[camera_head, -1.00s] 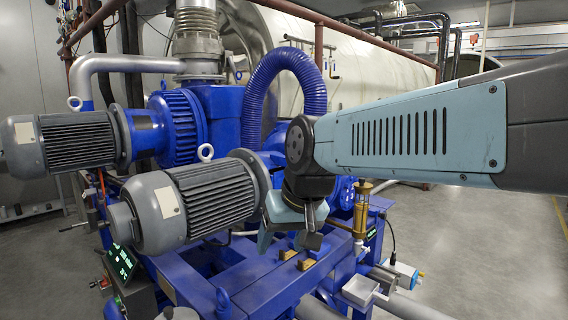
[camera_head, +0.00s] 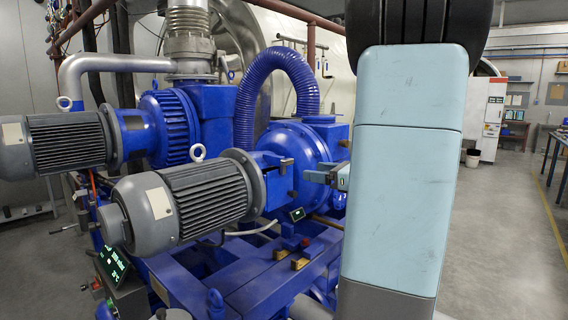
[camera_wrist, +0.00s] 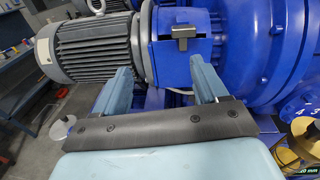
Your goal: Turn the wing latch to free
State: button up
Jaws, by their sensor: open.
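The wing latch (camera_wrist: 182,32) is a small grey T-shaped metal piece on the blue housing (camera_wrist: 203,47) between the grey motor and the large blue round casing. In the head view the latch (camera_head: 286,162) is a small dark piece sticking out at the housing's right. My gripper (camera_wrist: 160,66) is open and empty, with its two light blue fingers spread. The fingers point towards the housing, and the latch appears beyond them, nearer the right finger. In the head view my gripper (camera_head: 320,175) is just right of the latch, apart from it and partly hidden by my arm.
The grey ribbed motor (camera_head: 188,203) lies left of the housing. The blue round casing (camera_head: 300,150) and a blue ribbed hose (camera_head: 270,75) stand close behind. A blue frame (camera_head: 262,275) runs below. Open floor (camera_head: 500,230) lies right of my arm.

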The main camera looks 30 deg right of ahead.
aim_at(290, 161)
jog(key=shift+m+t+h, duration=0.6)
jog(key=shift+m, duration=0.3)
jog(key=d+x, duration=0.1)
jog(key=x, duration=0.3)
jog(key=d+x, duration=0.1)
jog(key=x, duration=0.3)
jog(key=w+d+x, duration=0.1)
jog(key=x, duration=0.3)
jog(key=shift+w+a, duration=0.2)
jog(key=shift+w, duration=0.2)
jog(key=shift+c, duration=0.4)
jog(key=c, duration=1)
